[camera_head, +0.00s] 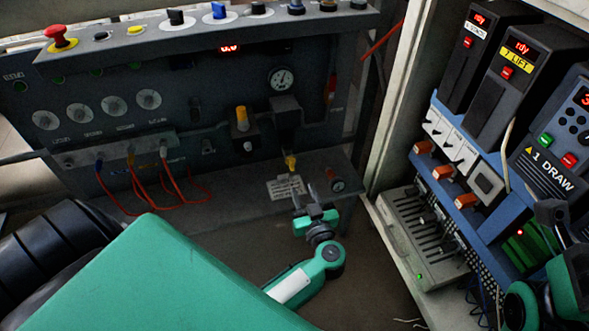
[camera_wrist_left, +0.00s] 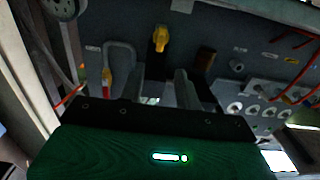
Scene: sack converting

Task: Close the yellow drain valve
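The yellow drain valve (camera_head: 290,162) hangs below a dark unit under the round gauge on the panel. A yellow handle, which I take to be the same valve (camera_wrist_left: 161,38), shows at the top middle of the left wrist view, which looks upside down. My left gripper (camera_head: 304,192) is just below and in front of the valve, its fingers apart and nothing between them. The fingers (camera_wrist_left: 162,78) also show apart in the wrist view, with no contact visible. Part of my right arm shows at the lower right; its fingertips cannot be made out.
Another yellow-topped fitting (camera_head: 241,117) is left of the drain valve. Red cables (camera_head: 170,180) loop at the left. A cabinet with drives and switches (camera_head: 465,150) stands at the right.

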